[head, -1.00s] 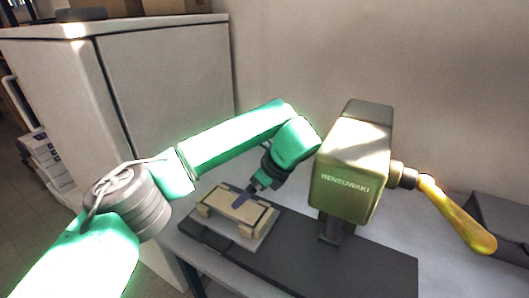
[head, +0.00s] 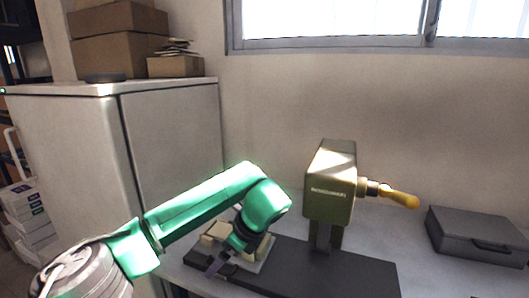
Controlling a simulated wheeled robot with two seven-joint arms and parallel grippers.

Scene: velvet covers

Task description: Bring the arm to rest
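My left arm is green and comes in from the left. I cannot tell whether this is a finger or something held, nor whether the fingers are open. The hand hides part of the block. An olive press-like machine (head: 330,190) with a yellow handle (head: 398,196) stands upright to the right, apart from the gripper. My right gripper is not in view.
A dark base plate (head: 335,278) lies under the machine. A closed grey case (head: 478,238) lies on the table at the right. A tall light cabinet (head: 170,140) stands at the left, with cardboard boxes (head: 122,55) on top. A window is behind.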

